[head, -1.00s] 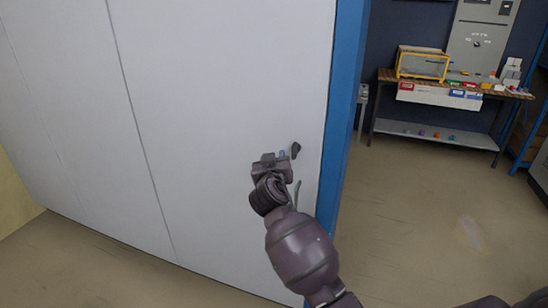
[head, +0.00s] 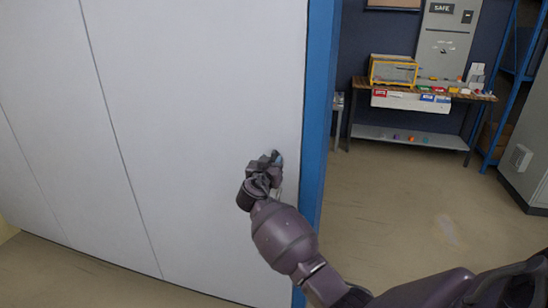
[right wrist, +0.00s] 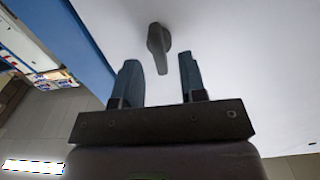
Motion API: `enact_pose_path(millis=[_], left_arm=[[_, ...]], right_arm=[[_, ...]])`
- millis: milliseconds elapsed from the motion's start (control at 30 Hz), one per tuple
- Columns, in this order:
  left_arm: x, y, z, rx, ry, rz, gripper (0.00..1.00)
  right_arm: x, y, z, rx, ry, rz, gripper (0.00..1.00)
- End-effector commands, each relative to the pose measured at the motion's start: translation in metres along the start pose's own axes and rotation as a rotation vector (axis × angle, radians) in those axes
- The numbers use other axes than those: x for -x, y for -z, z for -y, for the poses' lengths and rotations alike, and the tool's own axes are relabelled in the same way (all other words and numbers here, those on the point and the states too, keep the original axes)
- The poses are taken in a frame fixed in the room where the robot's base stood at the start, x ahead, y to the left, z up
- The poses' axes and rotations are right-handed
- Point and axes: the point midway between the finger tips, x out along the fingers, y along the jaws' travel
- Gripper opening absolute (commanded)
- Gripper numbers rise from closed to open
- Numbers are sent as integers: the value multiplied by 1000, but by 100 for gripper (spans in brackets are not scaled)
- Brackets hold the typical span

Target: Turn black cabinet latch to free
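The black latch (right wrist: 157,42) is on the white cabinet panel (head: 210,70), near its blue edge. In the right wrist view its handle points toward my gripper, slightly slanted. My right gripper (head: 273,160) is at the panel, and in the head view it hides the latch. In the right wrist view the two fingers of my right gripper (right wrist: 159,74) are apart, one on each side of the handle's end. I see no finger touching the latch. My left gripper is not in view.
A blue post (head: 316,120) edges the panel on the right. Beyond it is open floor (head: 420,220). At the back stands a workbench (head: 430,96) with a yellow-framed box (head: 393,71) and small items. A grey cabinet (head: 525,150) stands at the far right.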

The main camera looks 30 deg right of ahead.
Motion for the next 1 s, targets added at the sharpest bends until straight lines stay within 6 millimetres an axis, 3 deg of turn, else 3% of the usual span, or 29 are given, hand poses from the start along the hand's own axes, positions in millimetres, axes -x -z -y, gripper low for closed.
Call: enact_pose_path(millis=[100,300,667,900,1000], left_arm=[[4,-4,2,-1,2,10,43],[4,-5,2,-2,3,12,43],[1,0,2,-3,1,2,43],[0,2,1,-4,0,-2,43],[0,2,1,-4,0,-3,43]], right_arm=[[-17,1,0,2,0,-2,38],[-31,0,0,1,0,-1,38],[-34,0,0,0,0,0,38],[-34,0,0,0,1,0,2],[-34,0,0,0,0,0,0]])
